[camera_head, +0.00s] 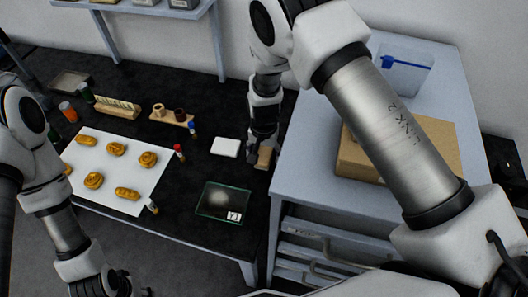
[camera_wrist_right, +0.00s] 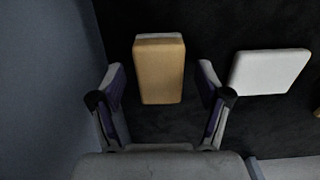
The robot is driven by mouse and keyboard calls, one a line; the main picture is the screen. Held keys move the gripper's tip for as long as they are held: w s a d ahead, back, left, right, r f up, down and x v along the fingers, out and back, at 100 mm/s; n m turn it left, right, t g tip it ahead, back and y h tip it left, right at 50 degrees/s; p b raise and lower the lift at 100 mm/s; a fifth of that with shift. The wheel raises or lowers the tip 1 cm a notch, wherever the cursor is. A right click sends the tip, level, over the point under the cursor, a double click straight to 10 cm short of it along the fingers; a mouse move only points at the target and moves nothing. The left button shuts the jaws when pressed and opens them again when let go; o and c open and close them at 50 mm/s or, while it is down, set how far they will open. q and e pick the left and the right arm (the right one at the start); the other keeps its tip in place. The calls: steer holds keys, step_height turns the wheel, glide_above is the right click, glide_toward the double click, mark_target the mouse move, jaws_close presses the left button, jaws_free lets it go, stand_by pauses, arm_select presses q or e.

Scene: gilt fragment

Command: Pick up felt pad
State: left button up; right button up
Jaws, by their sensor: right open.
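A tan block (camera_wrist_right: 158,75) with a pale strip along its far end lies on the black tabletop in the right wrist view. A flat white pad (camera_wrist_right: 270,71) lies to its right; it also shows in the head view (camera_head: 225,147). I cannot tell for certain which of these two is the felt pad. My right gripper (camera_wrist_right: 160,78) is open, with a finger on each side of the tan block and gaps on both sides. In the head view my right gripper (camera_head: 262,148) partly hides the tan block (camera_head: 265,158). My left arm's end (camera_head: 95,284) is at bottom left, its fingers unclear.
A grey drawer cabinet (camera_head: 300,185) stands close to the right of the block, bearing a cardboard-coloured box (camera_head: 360,160) and a clear bin (camera_head: 402,72). A glass plate (camera_head: 222,203) lies in front. A white sheet (camera_head: 118,175) with several gold pieces lies left.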

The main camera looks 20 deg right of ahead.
steer(key=shift+w+d+f, duration=0.15)
steer(key=shift+f, duration=0.25)
steer(key=shift+s+a+r, duration=0.2)
steer(key=shift+r, duration=0.05)
steer(key=c, duration=1.2)
